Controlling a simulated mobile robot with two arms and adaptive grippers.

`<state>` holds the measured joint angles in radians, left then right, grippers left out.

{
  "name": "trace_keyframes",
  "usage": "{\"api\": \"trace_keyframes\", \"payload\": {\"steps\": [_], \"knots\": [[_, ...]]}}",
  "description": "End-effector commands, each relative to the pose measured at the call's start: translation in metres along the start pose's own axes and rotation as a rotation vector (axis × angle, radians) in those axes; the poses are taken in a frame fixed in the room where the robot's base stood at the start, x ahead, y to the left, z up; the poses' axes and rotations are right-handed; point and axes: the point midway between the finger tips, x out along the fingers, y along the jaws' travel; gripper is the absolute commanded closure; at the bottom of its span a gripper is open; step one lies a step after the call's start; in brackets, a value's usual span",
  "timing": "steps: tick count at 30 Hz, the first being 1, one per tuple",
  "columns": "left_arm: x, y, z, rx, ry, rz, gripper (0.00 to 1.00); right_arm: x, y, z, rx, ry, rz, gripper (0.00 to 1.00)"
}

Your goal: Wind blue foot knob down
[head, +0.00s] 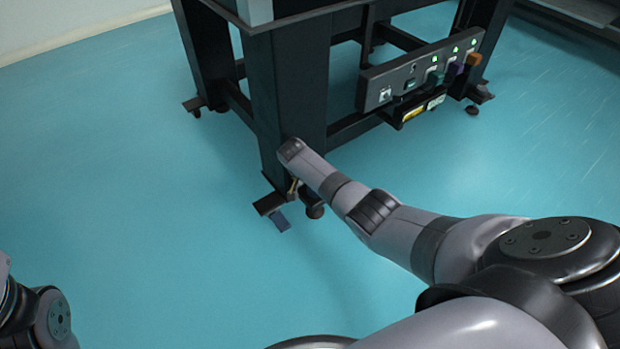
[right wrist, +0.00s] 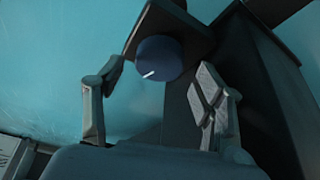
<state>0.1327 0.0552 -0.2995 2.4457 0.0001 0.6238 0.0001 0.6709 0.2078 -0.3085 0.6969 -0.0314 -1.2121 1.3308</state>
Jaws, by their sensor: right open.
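The blue foot knob (right wrist: 158,58) is a round dark-blue disc with a short white mark, beside a dark foot plate (right wrist: 172,22) in the right wrist view. My right gripper (right wrist: 161,73) is open, its fingers apart to the left and right of the knob, with a visible gap on each side. In the head view my right arm reaches down to the near leg's foot (head: 268,203), and my wrist hides much of that area. A small dark-blue piece (head: 281,222) shows beside this foot; I cannot tell whether it is the knob. My left gripper is out of view.
The black table leg (head: 290,95) rises right behind my right wrist. A grey control panel (head: 400,82) with small lights and coloured knobs hangs on the frame to the right. A caster (head: 315,211) stands by the foot. The teal floor (head: 130,190) is clear on the left.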

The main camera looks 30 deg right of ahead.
Motion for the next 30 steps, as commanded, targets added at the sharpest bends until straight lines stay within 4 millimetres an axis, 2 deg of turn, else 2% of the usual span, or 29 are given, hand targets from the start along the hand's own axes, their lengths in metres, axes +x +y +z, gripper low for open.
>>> {"api": "trace_keyframes", "payload": {"steps": [15, 30], "knots": [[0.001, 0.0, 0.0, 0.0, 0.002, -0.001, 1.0, -0.051, 0.002, -0.001, 0.001, 0.0, 0.003, 0.34], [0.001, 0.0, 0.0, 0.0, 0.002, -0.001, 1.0, -0.056, 0.003, -0.001, 0.001, 0.0, 0.006, 0.34]]}}
